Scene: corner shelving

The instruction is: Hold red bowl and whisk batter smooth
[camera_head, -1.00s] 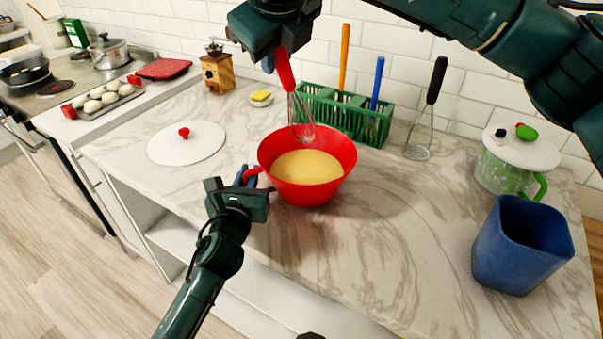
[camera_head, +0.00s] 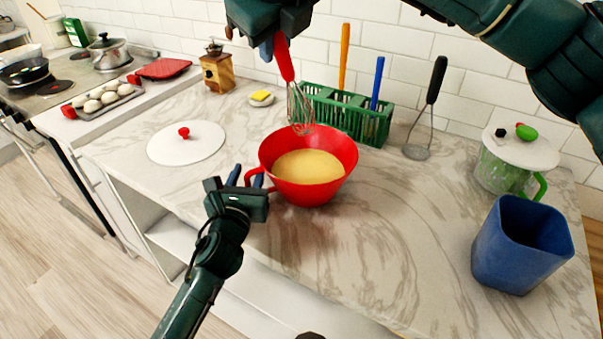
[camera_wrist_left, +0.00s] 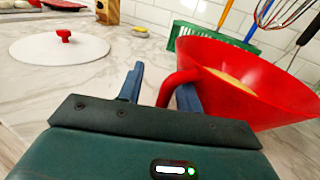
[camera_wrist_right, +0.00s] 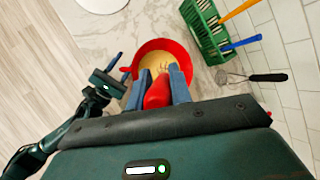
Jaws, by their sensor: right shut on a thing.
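The red bowl (camera_head: 322,187) stands upright on the marble counter with pale yellow batter (camera_head: 305,167) inside. Its handle points left. My left gripper (camera_head: 246,178) is open at this handle; in the left wrist view the bowl handle (camera_wrist_left: 172,86) lies between the parted fingers (camera_wrist_left: 158,90), close to the right finger. My right gripper (camera_head: 277,42) is shut on the red handle of a whisk (camera_head: 285,62), which hangs wires down over the far side of the bowl. In the right wrist view the whisk handle (camera_wrist_right: 157,94) sits between the fingers (camera_wrist_right: 158,88).
A green rack (camera_head: 372,125) with upright utensils stands behind the bowl. A white lid (camera_head: 185,148) lies to the left. A blue container (camera_head: 500,250) and a lidded pitcher (camera_head: 507,165) stand right. The counter's front edge is close to my left arm.

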